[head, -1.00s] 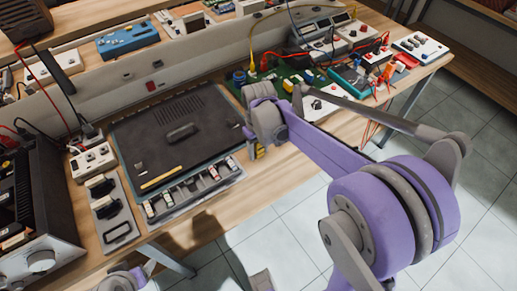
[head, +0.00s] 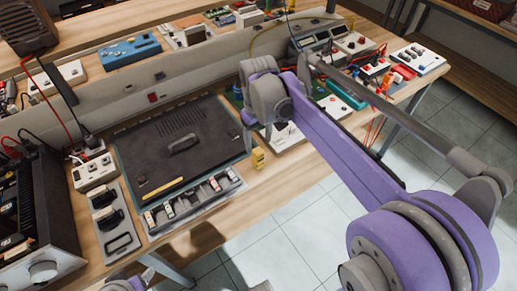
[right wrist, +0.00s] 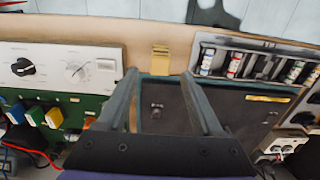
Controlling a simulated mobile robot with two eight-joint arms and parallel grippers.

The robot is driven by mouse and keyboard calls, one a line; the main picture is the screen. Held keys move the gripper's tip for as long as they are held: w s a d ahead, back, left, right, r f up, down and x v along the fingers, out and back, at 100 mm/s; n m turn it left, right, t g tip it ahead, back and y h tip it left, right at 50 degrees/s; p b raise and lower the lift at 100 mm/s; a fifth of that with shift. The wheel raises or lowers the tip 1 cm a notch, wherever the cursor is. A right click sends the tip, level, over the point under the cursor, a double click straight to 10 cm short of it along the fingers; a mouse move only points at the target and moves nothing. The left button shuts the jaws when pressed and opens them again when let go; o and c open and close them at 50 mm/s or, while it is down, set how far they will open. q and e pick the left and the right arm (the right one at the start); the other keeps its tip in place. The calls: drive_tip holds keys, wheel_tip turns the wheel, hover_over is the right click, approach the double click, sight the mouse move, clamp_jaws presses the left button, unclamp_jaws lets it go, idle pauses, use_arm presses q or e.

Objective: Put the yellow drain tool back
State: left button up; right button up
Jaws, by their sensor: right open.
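A thin yellow strip (head: 163,188) lies flat on the front left part of the black panel; it also shows in the right wrist view (right wrist: 268,98). A small yellow block (head: 258,158) stands on the bare wood near the table's front edge, and shows in the right wrist view (right wrist: 160,58). I cannot tell for sure which one is the drain tool. My right gripper (right wrist: 160,80) is open and empty above the panel's right edge, with the yellow block just beyond its fingertips. In the head view my right arm hides most of it. Only a bit of my left arm shows at the bottom left.
The black panel (head: 180,126) with a handle fills the middle of the table. A tray (head: 238,183) of small parts runs along its front. A black amplifier (head: 45,205) stands at left. Meters, a green board (right wrist: 75,110) and cables crowd the right side.

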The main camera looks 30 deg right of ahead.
drive_tip(key=shift+s+r, duration=0.1)
drive_tip(key=shift+r, duration=0.65)
drive_tip(key=s+a+f+t, duration=0.2)
drive_tip(key=s+a+f, duration=0.1)
drive_tip(key=s, duration=0.5)
drive_tip(key=s+a+f+m+t, duration=0.1)
drive_tip(key=s+a+f+t, duration=0.2)
drive_tip(key=s+f, duration=0.3)
drive_tip(key=shift+s+a+f, duration=0.3)
drive_tip(key=shift+s+a, duration=0.1)
drive_tip(key=shift+s, duration=0.85)
